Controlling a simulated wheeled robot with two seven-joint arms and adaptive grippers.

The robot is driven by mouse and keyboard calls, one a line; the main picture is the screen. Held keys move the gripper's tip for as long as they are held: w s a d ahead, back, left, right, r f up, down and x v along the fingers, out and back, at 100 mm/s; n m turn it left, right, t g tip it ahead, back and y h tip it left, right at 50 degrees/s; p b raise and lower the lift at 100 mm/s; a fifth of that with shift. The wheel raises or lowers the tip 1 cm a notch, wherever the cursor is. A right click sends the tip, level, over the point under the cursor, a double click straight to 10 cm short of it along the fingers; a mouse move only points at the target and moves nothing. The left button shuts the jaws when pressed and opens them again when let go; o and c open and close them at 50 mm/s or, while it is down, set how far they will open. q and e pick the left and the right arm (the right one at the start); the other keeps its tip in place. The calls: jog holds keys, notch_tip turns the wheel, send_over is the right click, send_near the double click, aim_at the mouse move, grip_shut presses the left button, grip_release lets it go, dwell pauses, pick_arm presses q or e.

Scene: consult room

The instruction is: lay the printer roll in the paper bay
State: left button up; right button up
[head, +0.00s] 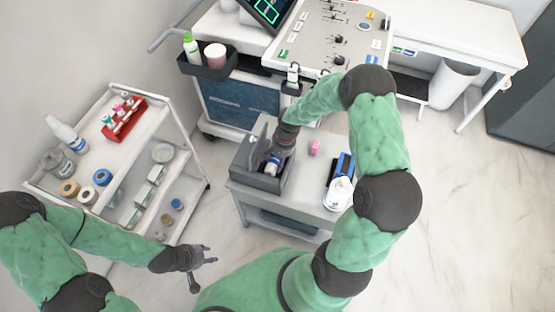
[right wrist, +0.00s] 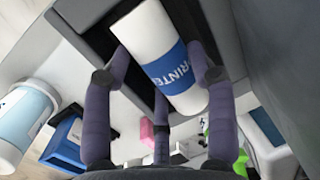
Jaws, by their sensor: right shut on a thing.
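The printer roll (right wrist: 150,38) is white with a blue band of lettering. In the right wrist view it lies between the fingers of my right gripper (right wrist: 162,72), which is shut on it. In the head view my right gripper (head: 281,153) reaches down into the grey paper bay (head: 257,181), and the roll (head: 272,167) shows at its fingertips inside the walls. I cannot tell whether the roll touches the bay floor. My left gripper (head: 204,263) is open and empty, low at the front, away from the bay.
The bay stands on a small grey cart (head: 309,207), with a pink block (head: 315,147), a blue box (head: 344,165) and a white container (head: 339,193) to its right. A white shelf trolley (head: 124,160) with bottles and tape rolls stands at left. A console (head: 322,40) is behind.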

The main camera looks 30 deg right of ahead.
jog(key=shift+f, duration=0.4)
jog(key=shift+f+b, duration=0.2)
jog(key=shift+b, duration=0.2)
jog(key=o, duration=1.3)
jog(key=shift+c, duration=0.2)
jog(key=shift+r+p, duration=0.4)
jog(key=shift+r, duration=0.1)
notch_tip(320, 180, up, 12)
jog(key=d+p, duration=0.2)
jog(key=p, duration=0.2)
jog(key=shift+s, duration=0.35)
